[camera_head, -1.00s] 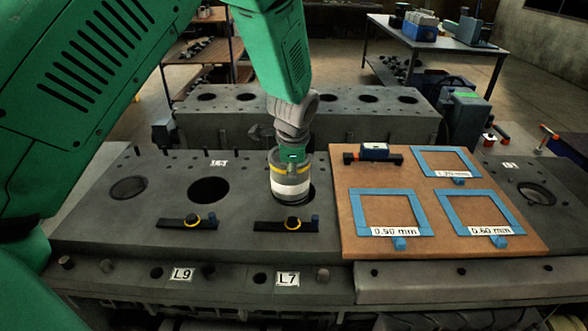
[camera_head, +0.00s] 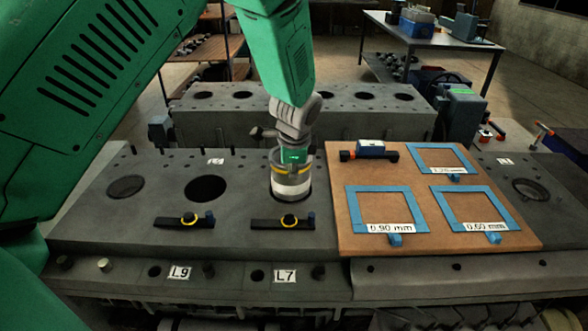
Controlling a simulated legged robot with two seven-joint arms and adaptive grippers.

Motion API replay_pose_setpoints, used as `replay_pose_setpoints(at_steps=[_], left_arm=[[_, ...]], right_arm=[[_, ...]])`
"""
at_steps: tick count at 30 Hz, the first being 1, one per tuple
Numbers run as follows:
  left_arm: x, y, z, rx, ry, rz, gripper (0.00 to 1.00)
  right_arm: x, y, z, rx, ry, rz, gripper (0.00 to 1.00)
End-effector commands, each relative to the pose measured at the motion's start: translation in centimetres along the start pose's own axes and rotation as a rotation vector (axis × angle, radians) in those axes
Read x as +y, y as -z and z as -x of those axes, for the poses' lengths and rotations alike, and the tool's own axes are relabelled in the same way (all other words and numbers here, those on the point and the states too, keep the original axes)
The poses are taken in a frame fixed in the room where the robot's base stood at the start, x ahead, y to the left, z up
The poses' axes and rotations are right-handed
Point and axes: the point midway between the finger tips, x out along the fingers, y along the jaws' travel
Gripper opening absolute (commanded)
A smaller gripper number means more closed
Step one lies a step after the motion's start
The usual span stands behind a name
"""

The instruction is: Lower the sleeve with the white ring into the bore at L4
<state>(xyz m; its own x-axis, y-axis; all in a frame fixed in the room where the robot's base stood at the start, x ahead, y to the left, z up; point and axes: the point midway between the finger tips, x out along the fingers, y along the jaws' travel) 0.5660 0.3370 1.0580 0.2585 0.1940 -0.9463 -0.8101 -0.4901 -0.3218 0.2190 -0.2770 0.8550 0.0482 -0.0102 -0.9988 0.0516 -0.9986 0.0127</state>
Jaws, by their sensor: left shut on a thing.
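The sleeve (camera_head: 291,186) is a grey cylinder with a white ring low on it and a yellow band near its top. It is upright at the bore (camera_head: 309,192) behind the L7 label (camera_head: 285,276); only a dark sliver of that bore shows at the sleeve's right. I cannot tell whether the lower end is inside the bore or just above it. My left gripper (camera_head: 293,163) points down and is shut on the sleeve's top; its fingertips are mostly hidden. I cannot read an L4 label. My right gripper is not in view.
An open bore (camera_head: 206,189) lies left of the sleeve. Black clamps with yellow rings (camera_head: 283,222) sit in front. A brown board (camera_head: 430,236) with blue frames lies close on the right. Another block (camera_head: 300,120) with bores stands behind.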

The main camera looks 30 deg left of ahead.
Motion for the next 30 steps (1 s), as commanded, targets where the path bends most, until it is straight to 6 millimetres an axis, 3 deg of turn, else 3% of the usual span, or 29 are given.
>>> replay_pose_setpoints(at_steps=[30], left_arm=[[0.8, 0.2, -2.7, 0.003, 0.006, -0.001, 0.0]], right_arm=[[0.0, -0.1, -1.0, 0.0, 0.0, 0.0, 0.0]])
